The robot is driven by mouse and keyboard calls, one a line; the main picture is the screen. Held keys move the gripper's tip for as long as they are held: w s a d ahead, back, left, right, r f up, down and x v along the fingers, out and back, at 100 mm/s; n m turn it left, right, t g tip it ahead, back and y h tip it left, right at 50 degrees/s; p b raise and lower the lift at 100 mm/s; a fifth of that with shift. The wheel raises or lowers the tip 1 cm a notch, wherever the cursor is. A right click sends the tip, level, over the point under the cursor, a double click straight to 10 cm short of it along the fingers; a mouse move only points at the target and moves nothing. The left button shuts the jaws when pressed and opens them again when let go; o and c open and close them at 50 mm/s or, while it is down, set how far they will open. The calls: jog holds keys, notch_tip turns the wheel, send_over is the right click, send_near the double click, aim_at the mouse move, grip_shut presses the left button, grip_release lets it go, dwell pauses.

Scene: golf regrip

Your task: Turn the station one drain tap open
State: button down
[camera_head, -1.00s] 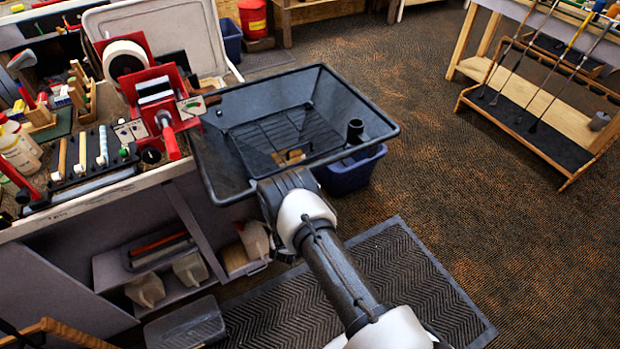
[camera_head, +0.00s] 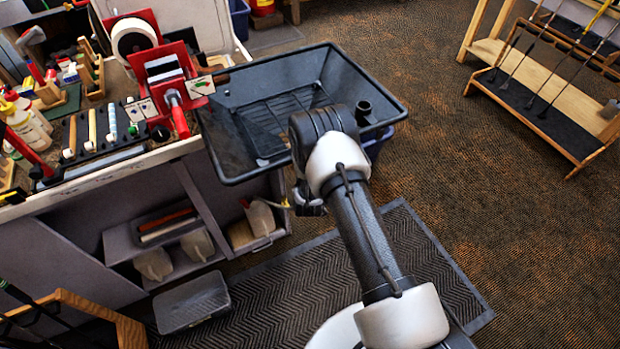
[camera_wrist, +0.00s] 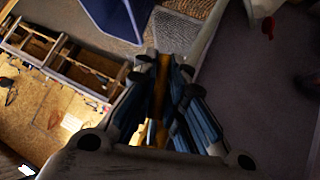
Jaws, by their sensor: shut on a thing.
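The station's dark drain tray (camera_head: 232,145) juts out from the bench's right end in the head view. My gripper (camera_head: 308,205) is low beside the tray's near side, partly hidden behind my wrist. In the wrist view my gripper (camera_wrist: 162,68) is shut on a narrow yellow piece (camera_wrist: 160,88). This piece looks like the drain tap's lever, but most of it is hidden between the fingers. The tap's body and how far it is turned cannot be made out. A small yellow bit (camera_head: 285,203) shows just left of my gripper in the head view.
The bench (camera_head: 75,215) is at the left with a red vise (camera_head: 172,85) and tools on top. White jugs (camera_head: 260,217) stand on its lower shelf. A blue bin (camera_head: 377,145) is under the tray.

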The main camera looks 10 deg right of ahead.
jog(key=shift+s+a+f+m+g+y, duration=0.1)
jog(key=shift+s+a+m+g+y, duration=0.1)
jog(key=shift+a+m+g+y, duration=0.4)
jog(key=shift+d, duration=0.1)
jog(key=c, duration=1.6)
grip_release()
jog(key=shift+c, duration=0.2)
jog(key=v, duration=1.2)
jog(key=shift+d, duration=0.15)
